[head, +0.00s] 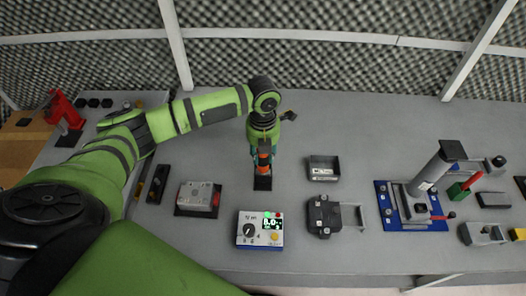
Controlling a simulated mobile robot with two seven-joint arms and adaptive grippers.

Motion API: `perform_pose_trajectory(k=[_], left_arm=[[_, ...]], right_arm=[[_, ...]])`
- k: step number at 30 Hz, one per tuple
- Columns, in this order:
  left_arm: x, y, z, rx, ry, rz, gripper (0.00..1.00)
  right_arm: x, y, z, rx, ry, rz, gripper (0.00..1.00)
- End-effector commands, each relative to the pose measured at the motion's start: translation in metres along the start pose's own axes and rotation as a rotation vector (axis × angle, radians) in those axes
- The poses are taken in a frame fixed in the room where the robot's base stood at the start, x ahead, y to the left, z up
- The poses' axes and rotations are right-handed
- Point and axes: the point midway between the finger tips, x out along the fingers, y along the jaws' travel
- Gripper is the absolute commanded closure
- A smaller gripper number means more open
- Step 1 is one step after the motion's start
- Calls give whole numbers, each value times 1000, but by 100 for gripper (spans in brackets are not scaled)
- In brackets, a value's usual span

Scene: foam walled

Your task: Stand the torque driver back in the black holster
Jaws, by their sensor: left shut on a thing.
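My left arm reaches in from the left and bends down at the middle of the bench. My left gripper (264,143) points downward and is shut on the torque driver (264,159), which shows as an orange and dark upright piece below the fingers. The black holster (262,184) is directly beneath the driver. I cannot tell whether the driver's lower end is inside the holster or just above it. The gripper hides the driver's top. My right gripper is not in view.
A white meter box (261,230) stands in front of the holster. A grey box on a dark base (198,197) is to the left. A small grey tray (323,168) and a dark clamp block (323,216) are to the right. A blue-based fixture (398,216) stands farther right.

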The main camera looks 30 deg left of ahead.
Motion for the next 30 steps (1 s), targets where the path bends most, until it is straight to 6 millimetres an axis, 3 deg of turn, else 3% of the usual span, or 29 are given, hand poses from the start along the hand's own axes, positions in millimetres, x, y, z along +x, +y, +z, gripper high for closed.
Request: perform_pose_trajectory(k=[20, 21, 23, 30], left_arm=[[17, 0, 0, 1, -1, -1, 100], [16, 0, 0, 1, -1, -1, 58], [16, 0, 0, 1, -1, -1, 38], [16, 0, 0, 0, -1, -1, 38]], right_arm=[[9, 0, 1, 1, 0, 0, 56], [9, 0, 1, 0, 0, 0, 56], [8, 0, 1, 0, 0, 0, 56], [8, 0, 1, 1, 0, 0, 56]])
